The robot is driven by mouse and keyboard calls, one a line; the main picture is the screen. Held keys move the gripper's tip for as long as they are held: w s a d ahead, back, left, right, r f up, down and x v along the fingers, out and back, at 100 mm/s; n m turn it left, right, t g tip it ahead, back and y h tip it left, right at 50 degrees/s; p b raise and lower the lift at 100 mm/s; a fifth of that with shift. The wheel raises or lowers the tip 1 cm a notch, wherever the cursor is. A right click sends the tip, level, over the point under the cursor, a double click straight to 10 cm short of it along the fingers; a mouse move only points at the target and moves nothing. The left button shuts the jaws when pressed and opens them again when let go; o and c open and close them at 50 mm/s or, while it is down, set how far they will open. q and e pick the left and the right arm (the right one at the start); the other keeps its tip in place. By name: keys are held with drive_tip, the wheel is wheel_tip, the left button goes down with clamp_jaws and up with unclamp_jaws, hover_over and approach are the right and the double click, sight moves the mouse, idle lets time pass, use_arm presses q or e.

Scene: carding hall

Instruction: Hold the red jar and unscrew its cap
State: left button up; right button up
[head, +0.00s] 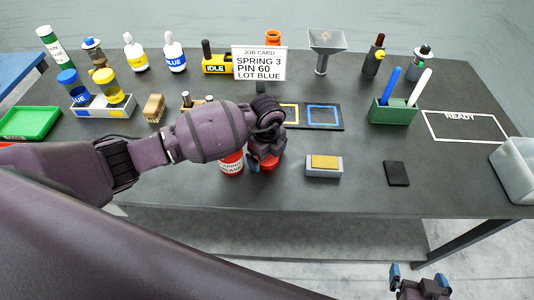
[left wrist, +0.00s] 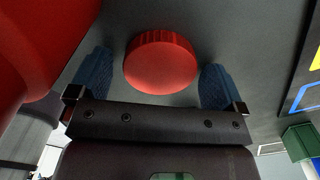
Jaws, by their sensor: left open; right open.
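A red ridged cap (left wrist: 160,62) sits between the two blue fingertips of my left gripper (left wrist: 155,80) in the left wrist view, with a gap on each side. The left gripper is open. Just left of it stands a red container with a white label (head: 232,164), partly hidden by my arm. A large red surface (left wrist: 40,45) fills the left of the wrist view. My right gripper (head: 418,278) is open and empty, low in front of the table.
A grey block with a yellow top (head: 324,166) and a dark pad (head: 396,173) lie to the right. A green holder (head: 393,111) with pens, a job card (head: 259,63) and several bottles stand farther back.

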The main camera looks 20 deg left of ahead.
use_arm(q)
drive_tip(key=shift+r, duration=0.5)
wheel_tip(320, 180, up, 11)
drive_tip(key=shift+r, duration=0.15)
drive_tip(key=shift+s, duration=0.1)
